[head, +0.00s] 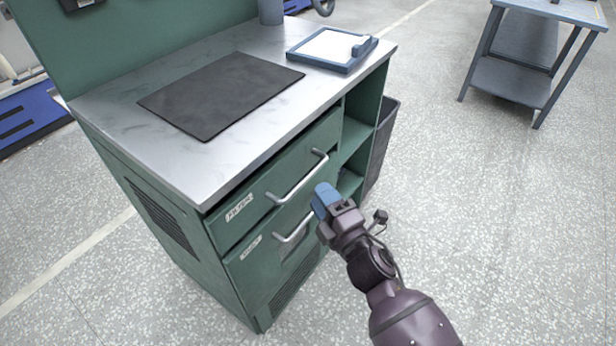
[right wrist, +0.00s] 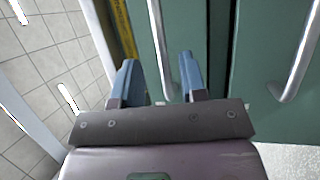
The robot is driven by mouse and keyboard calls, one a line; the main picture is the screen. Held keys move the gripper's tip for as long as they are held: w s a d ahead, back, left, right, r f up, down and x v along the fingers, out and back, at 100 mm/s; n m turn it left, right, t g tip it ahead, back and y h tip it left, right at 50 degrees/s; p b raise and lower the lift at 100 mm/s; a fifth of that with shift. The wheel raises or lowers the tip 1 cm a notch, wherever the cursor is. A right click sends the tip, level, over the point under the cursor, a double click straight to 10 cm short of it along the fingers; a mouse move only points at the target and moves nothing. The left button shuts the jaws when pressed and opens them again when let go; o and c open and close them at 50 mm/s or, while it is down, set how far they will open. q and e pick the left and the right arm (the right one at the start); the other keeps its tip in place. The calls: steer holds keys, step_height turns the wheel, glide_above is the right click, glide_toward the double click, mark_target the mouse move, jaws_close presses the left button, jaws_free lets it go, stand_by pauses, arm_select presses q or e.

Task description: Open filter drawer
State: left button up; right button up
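A green cabinet has two stacked drawers. The upper drawer (head: 262,190) has a silver bar handle (head: 302,179) and a white label (head: 240,207). The lower drawer (head: 250,275) has its own bar handle (head: 293,228) and label (head: 251,247). The lettering is too small to read surely. Both drawers look shut or nearly so. My right gripper (head: 322,199), with blue fingers, is in front of the drawers near the handles' right ends. In the right wrist view its fingers (right wrist: 158,82) are apart, with the upper handle (right wrist: 160,45) showing between them; contact is unclear. My left gripper is out of view.
The steel top (head: 180,165) carries a dark mat (head: 222,93) and a blue-framed tray (head: 332,48). Open shelves (head: 352,135) and a dark bin (head: 383,140) are right of the drawers. A blue-grey table (head: 510,85) stands far right. The floor in front is clear.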

mark_target(308, 176)
steer(key=shift+b+x, duration=0.35)
steer(key=shift+x, duration=2.65)
steer(key=shift+f, duration=0.1)
jaws_close()
